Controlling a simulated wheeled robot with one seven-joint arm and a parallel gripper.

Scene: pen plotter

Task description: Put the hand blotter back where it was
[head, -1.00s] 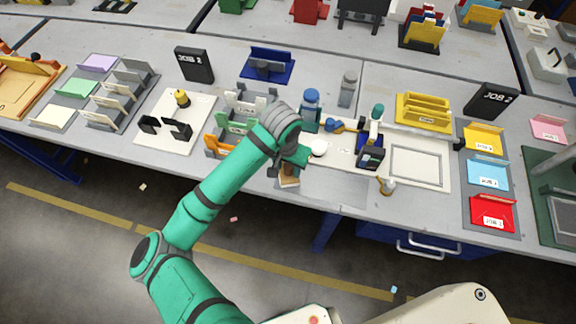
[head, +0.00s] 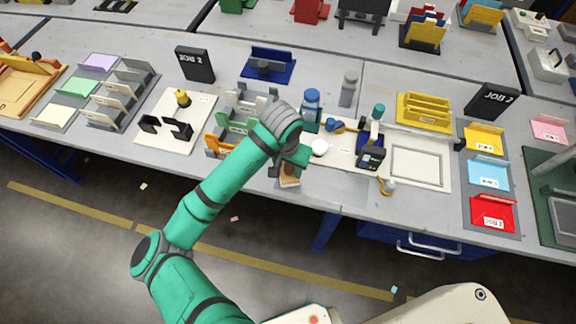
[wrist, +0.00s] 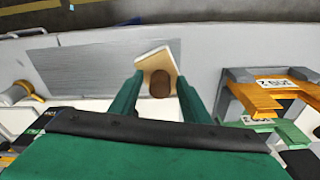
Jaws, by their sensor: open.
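The hand blotter (head: 289,181) has a pale wooden body and a brown knob. It sits at the front edge of the table, left of a flat grey plate (head: 338,188). In the wrist view the blotter (wrist: 153,61) shows tilted, with its knob between the ends of my two green fingers. My gripper (wrist: 159,84) is open around the knob, with a gap visible on both sides. In the head view my gripper (head: 291,164) partly covers the blotter from above.
An orange holder (head: 217,146) and green and grey holders stand close to the left of my gripper. A brass-coloured piece (head: 387,185) is at the right. The grey plate is bare.

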